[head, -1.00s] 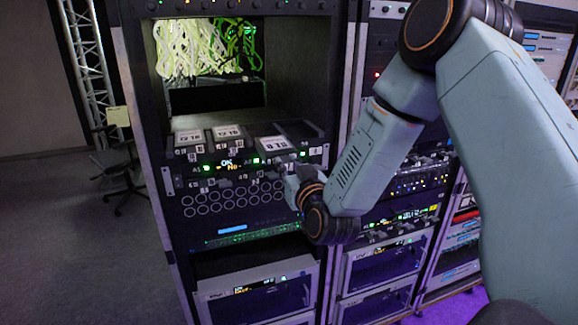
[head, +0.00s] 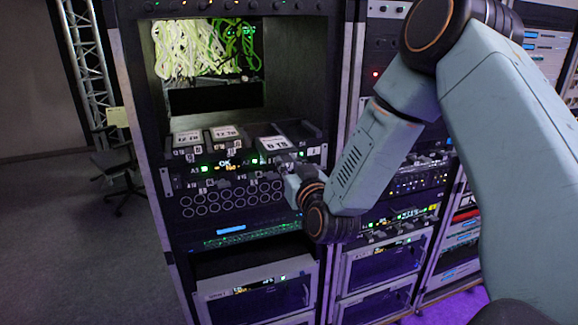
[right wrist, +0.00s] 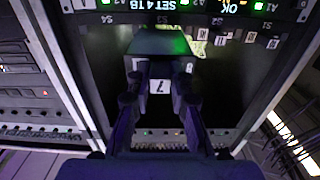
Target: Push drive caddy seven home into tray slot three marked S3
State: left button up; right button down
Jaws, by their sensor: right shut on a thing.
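Caddy seven (right wrist: 160,70) is a dark drive caddy whose front bears a white label with a 7. In the right wrist view, it sits between the two fingers of my right gripper (right wrist: 160,98), which is shut on it. In the head view, the caddy's top (head: 272,143) bears a white 8 TB label and lies third from the left in the tray (head: 163,182). My right gripper (head: 290,172) is at its front end, partly hidden by its wrist. My left gripper is not in view.
Two caddies labelled 12 TB (head: 187,137) (head: 225,132) stand to the left in the tray, and the bay (head: 300,131) to the right looks empty. Pale and green cables (head: 205,48) hang above. Rack posts flank the tray. A chair (head: 115,165) stands on open floor at left.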

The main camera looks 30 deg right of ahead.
jog(key=shift+w, duration=0.15)
jog(key=shift+w, duration=0.55)
jog(key=shift+w+d, duration=0.2)
jog(key=shift+w, duration=0.1)
jog(key=shift+w+b, duration=0.1)
jog(key=shift+b, duration=0.2)
jog(key=shift+w+r, duration=0.1)
jog(key=shift+w, duration=0.25)
jog(key=shift+s+d, duration=0.1)
jog(key=shift+a, duration=0.25)
jog(key=shift+b+x, duration=0.6)
jog(key=shift+x, duration=0.95)
